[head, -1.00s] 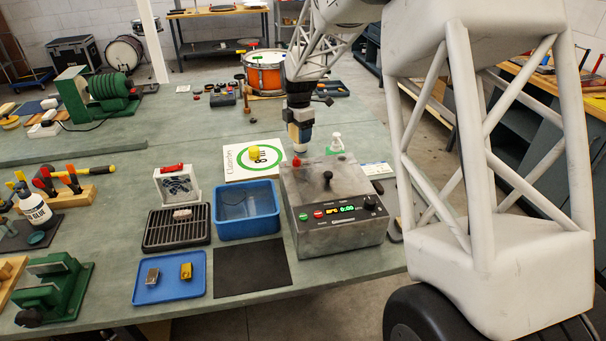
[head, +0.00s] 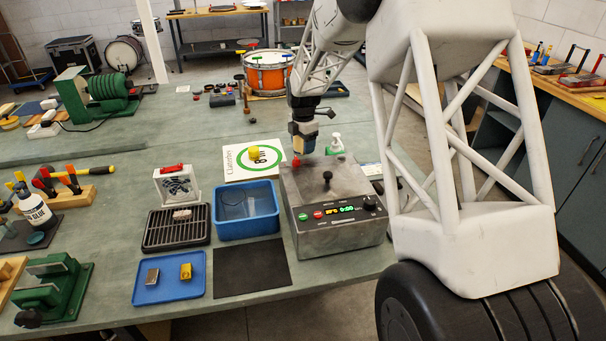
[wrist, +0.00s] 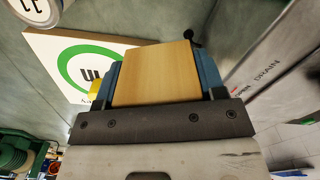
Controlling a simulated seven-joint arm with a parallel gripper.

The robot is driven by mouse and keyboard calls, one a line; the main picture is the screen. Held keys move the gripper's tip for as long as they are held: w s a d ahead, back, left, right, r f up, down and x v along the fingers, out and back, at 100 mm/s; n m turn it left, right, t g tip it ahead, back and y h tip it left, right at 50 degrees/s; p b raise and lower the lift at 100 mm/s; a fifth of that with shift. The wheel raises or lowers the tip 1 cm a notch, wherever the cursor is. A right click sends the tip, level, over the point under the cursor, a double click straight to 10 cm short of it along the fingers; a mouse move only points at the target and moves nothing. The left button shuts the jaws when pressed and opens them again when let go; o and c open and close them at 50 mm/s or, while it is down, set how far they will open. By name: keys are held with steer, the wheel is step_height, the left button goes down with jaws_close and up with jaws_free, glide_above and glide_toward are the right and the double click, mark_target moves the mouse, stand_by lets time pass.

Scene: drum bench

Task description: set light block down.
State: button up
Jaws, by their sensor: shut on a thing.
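The light block (wrist: 155,75), pale wood with a smooth face, is held between the blue fingers of my gripper (wrist: 161,80) in the wrist view. My gripper is shut on it. In the head view my gripper (head: 303,147) is behind the steel box, near its far left corner and to the right of the white card with a green ring (head: 238,166). Whether the block touches any surface below cannot be told.
The steel box (head: 336,230) with a black knob and red button stands close to my gripper. A yellow ball (head: 255,153) sits on the card. A blue bin (head: 247,221), dark rack (head: 165,232) and blue tray (head: 150,291) stand nearer. Bench lies open beyond the card.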

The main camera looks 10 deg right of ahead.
steer(key=shift+f, duration=3.1)
steer(key=shift+f, duration=0.1)
steer(key=shift+f, duration=1.8)
steer(key=shift+f, duration=0.1)
steer(key=o, duration=1)
step_height(320, 180, up, 12)
steer(key=shift+r, duration=0.15)
